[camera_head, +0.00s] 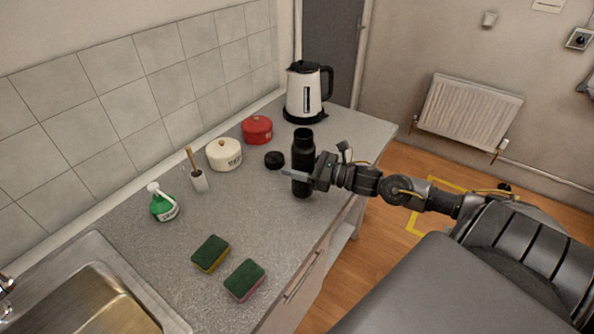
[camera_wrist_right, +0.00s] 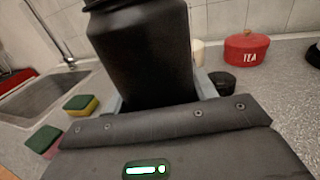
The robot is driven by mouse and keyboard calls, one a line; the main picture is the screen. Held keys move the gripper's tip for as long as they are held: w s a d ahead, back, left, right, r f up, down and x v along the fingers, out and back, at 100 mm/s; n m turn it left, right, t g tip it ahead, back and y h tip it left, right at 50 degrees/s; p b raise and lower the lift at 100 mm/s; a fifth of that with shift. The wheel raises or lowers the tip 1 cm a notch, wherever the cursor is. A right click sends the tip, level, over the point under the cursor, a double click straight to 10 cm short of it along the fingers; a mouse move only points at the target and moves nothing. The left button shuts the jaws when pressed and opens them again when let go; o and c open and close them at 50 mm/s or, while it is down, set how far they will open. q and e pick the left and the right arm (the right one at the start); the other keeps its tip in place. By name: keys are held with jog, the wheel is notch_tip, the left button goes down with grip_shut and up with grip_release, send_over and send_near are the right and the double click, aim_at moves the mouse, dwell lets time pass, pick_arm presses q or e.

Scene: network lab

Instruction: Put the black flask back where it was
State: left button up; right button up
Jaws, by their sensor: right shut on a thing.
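The black flask (camera_head: 303,151) stands upright near the front edge of the grey counter in the head view; I cannot tell whether its base touches the counter. My right gripper (camera_head: 300,174) comes from the right and is shut on the flask's lower body. In the right wrist view the flask (camera_wrist_right: 145,55) fills the upper middle between the fingers, with its top out of frame. A small round black lid (camera_head: 274,159) lies on the counter to the left of the flask; it also shows in the wrist view (camera_wrist_right: 222,82). My left gripper is not in view.
A white kettle (camera_head: 304,92) stands at the back. A red tin (camera_head: 257,130), a cream tin (camera_head: 224,154), a brush holder (camera_head: 199,181) and a green bottle (camera_head: 164,204) line the wall. Two sponges (camera_head: 210,254) (camera_head: 245,280) lie near the sink (camera_head: 165,312). The counter's middle is clear.

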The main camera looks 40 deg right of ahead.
notch_tip(320, 180, down, 2)
jog(key=shift+f+p, duration=0.1)
jog(key=shift+p, duration=0.5)
jog(key=shift+f, duration=0.25)
jog(key=shift+f+b, duration=0.2)
jog(key=shift+b, duration=0.1)
jog(key=o, duration=1.2)
jog(key=shift+o, duration=0.2)
jog(key=shift+r, duration=0.1)
